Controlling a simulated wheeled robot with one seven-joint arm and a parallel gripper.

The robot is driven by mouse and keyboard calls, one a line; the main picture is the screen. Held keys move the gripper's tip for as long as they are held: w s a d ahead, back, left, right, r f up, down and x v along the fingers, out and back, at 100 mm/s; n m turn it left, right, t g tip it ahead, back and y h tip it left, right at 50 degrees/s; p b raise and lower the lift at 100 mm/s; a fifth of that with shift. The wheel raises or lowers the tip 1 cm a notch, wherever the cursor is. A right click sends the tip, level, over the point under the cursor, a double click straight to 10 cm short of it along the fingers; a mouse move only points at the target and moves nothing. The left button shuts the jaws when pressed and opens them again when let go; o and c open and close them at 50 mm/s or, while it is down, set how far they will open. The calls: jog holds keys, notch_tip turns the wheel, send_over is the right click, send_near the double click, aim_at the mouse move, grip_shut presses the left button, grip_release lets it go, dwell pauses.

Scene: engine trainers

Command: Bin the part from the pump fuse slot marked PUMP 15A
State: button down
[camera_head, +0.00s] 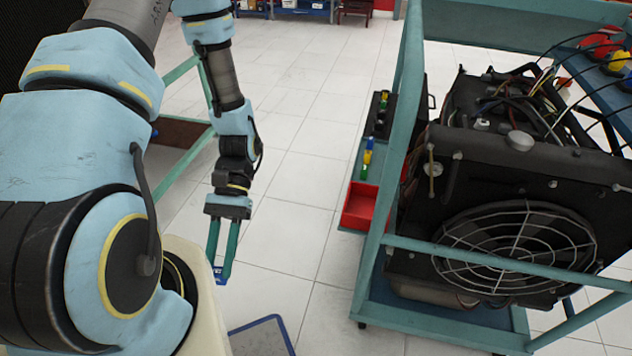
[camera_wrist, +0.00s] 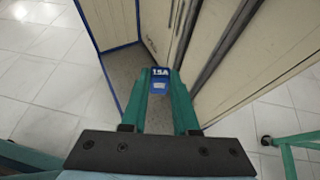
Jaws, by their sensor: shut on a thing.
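My gripper (camera_head: 220,268) hangs over the floor left of the engine trainer, fingers pointing down. It is shut on a blue fuse (camera_wrist: 160,80) between its fingertips; the wrist view reads "15A" on it. The fuse also shows as a small blue piece in the head view (camera_head: 220,277). The red bin (camera_head: 361,205) is an open tray on the trainer's left side, to the right of my gripper and apart from it. Above it, a dark fuse panel (camera_head: 380,118) carries small yellow, green and blue parts. The PUMP 15A marking cannot be read.
The teal trainer frame (camera_head: 405,90) has an upright post just right of the bin. The engine with a fan grille (camera_head: 515,245) stands inside it. A cream cabinet (camera_wrist: 200,45) and a blue-edged grey surface (camera_wrist: 122,75) lie close to the fingers. Tiled floor between gripper and bin is clear.

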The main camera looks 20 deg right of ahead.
jog(key=s+d+f+n+g+h, duration=0.2)
jog(key=d+n+h, duration=0.4)
jog(key=d, duration=0.7)
jog(key=n+t+h+b, duration=0.3)
jog(key=n+t+h, duration=0.2)
jog(key=n+h, duration=0.5)
send_over(359, 210)
jog(key=shift+s+d+f+b, duration=0.1)
jog(key=shift+f+b, duration=0.75)
jog(key=shift+f, duration=0.5)
jog(key=shift+s+d+f+b, duration=0.1)
jog(key=shift+f+b, duration=0.7)
jog(key=shift+f, duration=0.5)
jog(key=shift+w+a, duration=0.25)
jog(key=shift+f+b, duration=0.3)
jog(key=shift+f, duration=0.1)
jog(key=c, duration=0.6)
grip_release()
jog(key=shift+r, duration=0.15)
